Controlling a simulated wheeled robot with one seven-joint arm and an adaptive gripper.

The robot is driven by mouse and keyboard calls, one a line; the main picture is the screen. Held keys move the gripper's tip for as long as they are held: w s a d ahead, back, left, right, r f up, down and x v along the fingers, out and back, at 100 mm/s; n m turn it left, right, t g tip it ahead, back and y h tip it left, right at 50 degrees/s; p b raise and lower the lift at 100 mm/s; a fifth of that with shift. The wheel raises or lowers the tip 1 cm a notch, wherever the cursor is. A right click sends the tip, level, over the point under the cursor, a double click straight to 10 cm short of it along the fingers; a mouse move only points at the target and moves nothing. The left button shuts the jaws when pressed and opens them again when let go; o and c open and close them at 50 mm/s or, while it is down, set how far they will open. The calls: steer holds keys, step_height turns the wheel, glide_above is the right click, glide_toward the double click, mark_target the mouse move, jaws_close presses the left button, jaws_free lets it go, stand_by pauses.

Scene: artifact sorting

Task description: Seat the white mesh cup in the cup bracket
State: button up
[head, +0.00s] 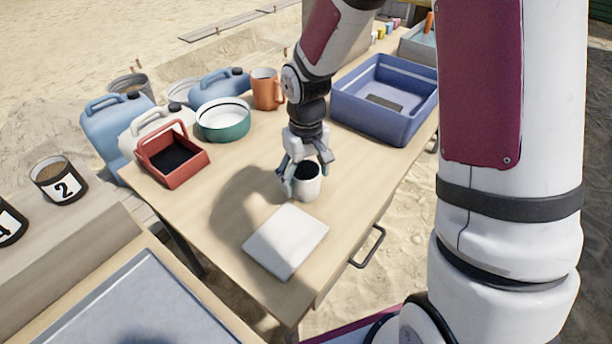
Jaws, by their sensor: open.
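A white cup (308,189) with a dark interior stands upright on the wooden table (240,180), behind a white square slab. Whether its wall is mesh is too small to tell. My gripper (305,169) is open, pointing down at the cup's rim. One finger overlaps the cup's left side in the picture and another is by its right rear rim. I cannot tell whether the fingers touch the cup. I cannot make out a cup bracket in this view.
The white slab (286,241) lies near the table's front. A blue bin (373,124) stands at the right rear. A red caddy (180,179), a teal bowl (222,130), an orange mug (267,98) and blue jugs (110,130) crowd the left rear. Bare tabletop lies left of the cup.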

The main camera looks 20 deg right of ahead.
step_height(320, 180, up, 12)
steer(key=p, duration=0.3)
